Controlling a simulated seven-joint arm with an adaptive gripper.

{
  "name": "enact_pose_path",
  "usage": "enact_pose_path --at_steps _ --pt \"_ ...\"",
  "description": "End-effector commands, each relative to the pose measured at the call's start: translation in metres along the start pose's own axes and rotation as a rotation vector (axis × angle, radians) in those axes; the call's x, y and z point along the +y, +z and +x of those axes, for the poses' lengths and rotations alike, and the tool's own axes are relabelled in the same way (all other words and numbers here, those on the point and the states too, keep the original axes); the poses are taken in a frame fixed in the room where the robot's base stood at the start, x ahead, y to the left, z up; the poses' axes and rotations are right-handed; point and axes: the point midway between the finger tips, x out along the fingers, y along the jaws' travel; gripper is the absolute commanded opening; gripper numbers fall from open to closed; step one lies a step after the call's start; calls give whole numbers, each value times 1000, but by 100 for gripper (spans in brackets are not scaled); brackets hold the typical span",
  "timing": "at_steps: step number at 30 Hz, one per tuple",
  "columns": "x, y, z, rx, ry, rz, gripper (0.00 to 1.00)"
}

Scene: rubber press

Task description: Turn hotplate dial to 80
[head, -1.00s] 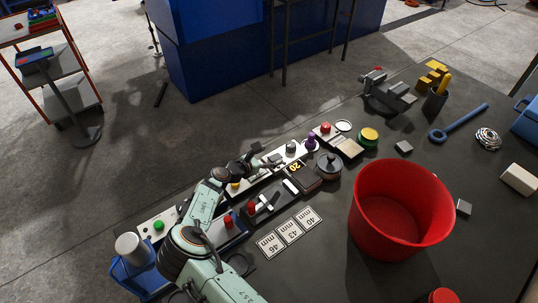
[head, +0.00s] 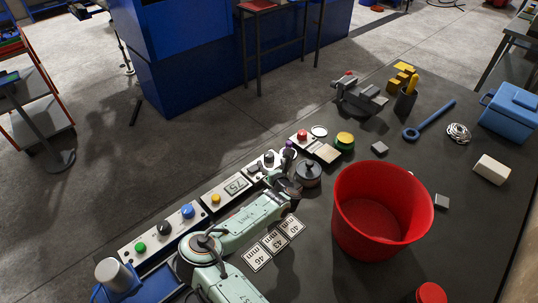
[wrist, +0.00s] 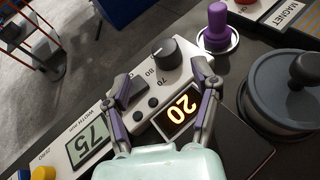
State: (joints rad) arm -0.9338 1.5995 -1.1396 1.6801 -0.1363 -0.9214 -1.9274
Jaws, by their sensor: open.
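The dial (wrist: 165,52) is a black round knob on a light panel in the wrist view, with 60, 70 and 80 printed around it. A display (wrist: 182,107) beside it glows 20. My gripper (wrist: 163,82) is open and empty, its fingers spread on either side of the panel. The dial lies just beyond the fingertips, roughly between them, with no visible contact. In the head view the dial (head: 268,158) stands just behind my gripper (head: 283,182). My arm hides part of the panel and the display there.
A grey lidded pot (head: 308,174) stands close right of my gripper. A purple knob (wrist: 216,28) is beyond the dial. A second panel with a 75 display (head: 236,185) is to the left. A large red bucket (head: 382,215) stands on the right.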

Motion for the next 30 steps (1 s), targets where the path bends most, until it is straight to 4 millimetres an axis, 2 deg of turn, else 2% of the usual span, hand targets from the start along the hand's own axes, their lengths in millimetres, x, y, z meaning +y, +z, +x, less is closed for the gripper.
enact_pose_path --at_steps 3,15,27,28,30 --pt "-7 -2 9 2 -10 2 63" --pt "-7 -2 60 2 -9 3 63" --pt "-6 -1 68 1 -9 2 63" --pt "-6 -1 68 1 -9 2 60" --pt "-6 -1 68 1 -9 2 38"
